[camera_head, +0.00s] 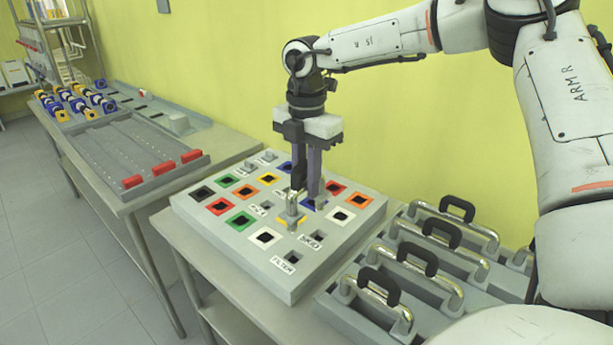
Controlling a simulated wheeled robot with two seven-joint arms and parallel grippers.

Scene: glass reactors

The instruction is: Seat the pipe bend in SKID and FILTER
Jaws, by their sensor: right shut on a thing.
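My right gripper (306,190) points straight down over the grey socket board (272,280), shut on a shiny metal piece (291,208) that looks like the pipe bend seen nearly end-on. One lower end of the piece stands over a yellow-edged square on the board. The fingers partly hide it, and I cannot tell whether it touches the board. My left gripper is not in view.
A grey rack (345,320) at the right holds several metal pipe bends with black handles. Coloured square sockets cover the board. Two grey metal pegs stand at its back left. Another table (128,205) at the left carries a slotted tray with red blocks and blue-yellow parts.

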